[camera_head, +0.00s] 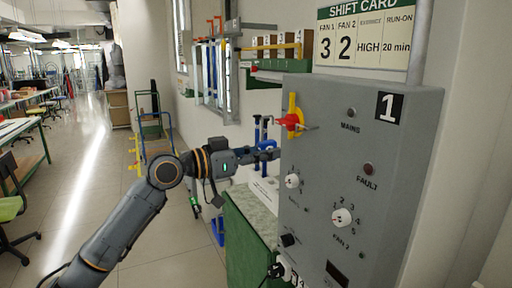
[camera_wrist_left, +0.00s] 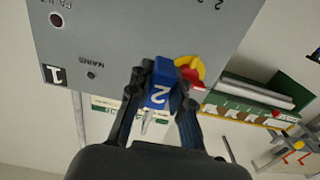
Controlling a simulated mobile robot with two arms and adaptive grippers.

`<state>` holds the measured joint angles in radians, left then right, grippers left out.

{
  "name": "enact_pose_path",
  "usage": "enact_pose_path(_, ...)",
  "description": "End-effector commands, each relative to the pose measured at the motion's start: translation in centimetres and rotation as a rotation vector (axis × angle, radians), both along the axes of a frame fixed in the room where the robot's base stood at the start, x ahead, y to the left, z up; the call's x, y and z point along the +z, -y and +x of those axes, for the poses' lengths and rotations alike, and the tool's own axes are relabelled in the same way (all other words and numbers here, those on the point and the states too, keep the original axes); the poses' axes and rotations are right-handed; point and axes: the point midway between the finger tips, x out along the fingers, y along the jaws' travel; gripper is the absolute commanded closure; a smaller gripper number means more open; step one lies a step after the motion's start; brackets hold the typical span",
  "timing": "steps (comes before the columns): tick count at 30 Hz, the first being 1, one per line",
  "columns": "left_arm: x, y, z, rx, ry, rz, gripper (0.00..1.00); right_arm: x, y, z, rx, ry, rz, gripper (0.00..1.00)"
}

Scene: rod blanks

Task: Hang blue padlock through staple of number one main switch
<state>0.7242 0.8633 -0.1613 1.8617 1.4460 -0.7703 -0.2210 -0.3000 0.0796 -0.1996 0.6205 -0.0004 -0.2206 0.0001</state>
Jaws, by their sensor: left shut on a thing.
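The grey control panel (camera_head: 330,110) marked 1 stands at the right in the head view. Its main switch (camera_head: 291,121), with a red handle on a yellow plate, is near the upper left edge. It also shows in the left wrist view (camera_wrist_left: 190,70). A small metal piece sticks out by the handle; I cannot tell if it is the staple. My left gripper (camera_head: 270,151) is shut on the blue padlock (camera_wrist_left: 158,94), which carries a white 2. The padlock is close to the switch, apparently not through anything. My right gripper is out of view.
A green-sided cabinet (camera_head: 248,238) stands beside and below the panel. White knobs (camera_head: 342,217) project from the panel face. A shift card (camera_head: 368,38) hangs above, and a green shelf (camera_head: 275,77) is behind. The floor (camera_head: 95,165) at left is open.

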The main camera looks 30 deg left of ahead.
Motion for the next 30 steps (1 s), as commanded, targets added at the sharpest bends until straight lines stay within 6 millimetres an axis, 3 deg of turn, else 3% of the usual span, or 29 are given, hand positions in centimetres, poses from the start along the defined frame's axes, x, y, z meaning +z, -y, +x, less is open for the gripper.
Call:
enact_pose_path(10, 0.3, 1.8, 2.2, -0.002, 0.0, -0.003, 1.0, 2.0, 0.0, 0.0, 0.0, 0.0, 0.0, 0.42)
enact_pose_path(30, 0.2, 5.1, 6.4, -0.001, 0.001, -0.002, 1.0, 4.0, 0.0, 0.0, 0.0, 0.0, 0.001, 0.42)
